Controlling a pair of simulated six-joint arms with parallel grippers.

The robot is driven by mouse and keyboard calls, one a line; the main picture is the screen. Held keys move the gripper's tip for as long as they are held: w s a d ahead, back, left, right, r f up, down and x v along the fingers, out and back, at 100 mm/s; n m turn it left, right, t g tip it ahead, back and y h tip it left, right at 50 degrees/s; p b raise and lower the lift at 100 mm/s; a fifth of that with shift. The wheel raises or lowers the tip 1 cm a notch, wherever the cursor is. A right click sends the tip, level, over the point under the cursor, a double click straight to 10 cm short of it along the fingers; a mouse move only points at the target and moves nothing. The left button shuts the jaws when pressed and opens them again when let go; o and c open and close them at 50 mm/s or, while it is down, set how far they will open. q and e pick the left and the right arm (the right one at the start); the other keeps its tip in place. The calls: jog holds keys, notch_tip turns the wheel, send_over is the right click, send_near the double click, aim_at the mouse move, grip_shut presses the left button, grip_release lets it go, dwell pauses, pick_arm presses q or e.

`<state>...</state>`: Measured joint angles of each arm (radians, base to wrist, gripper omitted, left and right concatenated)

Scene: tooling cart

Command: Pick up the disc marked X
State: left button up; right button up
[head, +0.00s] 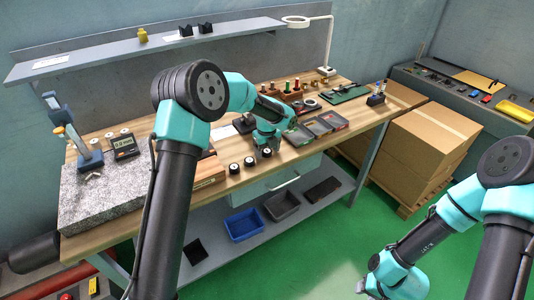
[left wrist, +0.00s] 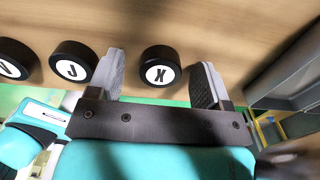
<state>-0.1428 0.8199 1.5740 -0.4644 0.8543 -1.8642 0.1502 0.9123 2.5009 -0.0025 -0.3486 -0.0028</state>
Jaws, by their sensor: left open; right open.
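The disc marked X (left wrist: 160,68) is black with a white face. It sits on the wooden bench, between the two fingers of my left gripper (left wrist: 159,70) in the left wrist view, with gaps at both sides. In the head view it is the rightmost of three black discs (head: 267,152), just below my left gripper (head: 267,141). The disc marked J (left wrist: 73,64) lies left of it, outside the left finger. A third disc (left wrist: 14,62) is cut off at the edge. My right gripper (head: 380,285) hangs low over the green floor, away from the bench; its fingers are hard to make out.
Dark trays (head: 318,126) lie right of the discs on the bench. Cardboard boxes (head: 425,145) stand right of the bench. A shelf below holds a blue bin (head: 243,224).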

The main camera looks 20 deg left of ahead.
aim_at(267, 151)
pick_arm(q)
jog(key=shift+c, duration=0.4)
jog(key=c, duration=1)
jog(key=shift+c, duration=0.2)
jog(key=shift+r, duration=0.1)
jog(key=shift+r, duration=1.65)
jog(key=s+d, duration=0.2)
jog(key=s, duration=0.5)
jog(key=s+d+r, duration=0.1)
jog(key=s+d, duration=0.1)
jog(key=s, duration=0.6)
jog(key=shift+s+d+r, duration=0.15)
jog(key=shift+d+r, duration=0.1)
jog(key=shift+r, duration=0.05)
